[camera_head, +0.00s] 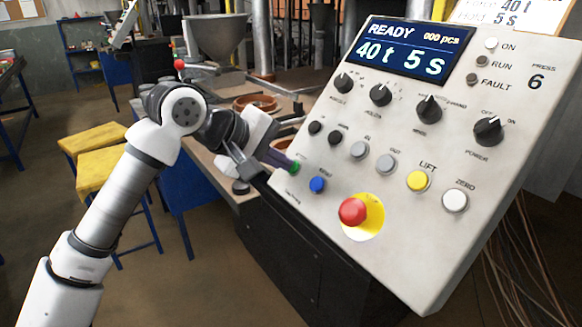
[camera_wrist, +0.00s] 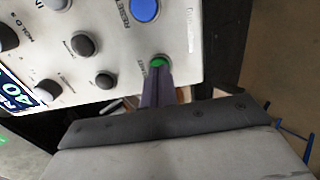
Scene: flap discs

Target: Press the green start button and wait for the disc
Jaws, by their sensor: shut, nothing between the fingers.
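The green start button (camera_head: 296,167) is at the lower left edge of the sloping control panel (camera_head: 330,95). It shows as a green cap in the wrist view (camera_wrist: 158,61), partly covered by my fingers. My gripper (camera_head: 287,163) is shut and empty, its tips right at the button. In the wrist view the closed fingers (camera_wrist: 157,78) end over the button's near edge. I cannot tell whether the button is pushed in. The panel display (camera_head: 402,50) reads READY, 000 pcs, 40 t, 5 s. No disc can be made out for certain.
A blue button (camera_head: 317,184) sits close to the right of the green one. A red emergency stop (camera_head: 353,211) on a yellow plate is lower right. Yellow stools (camera_head: 105,170) stand at left.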

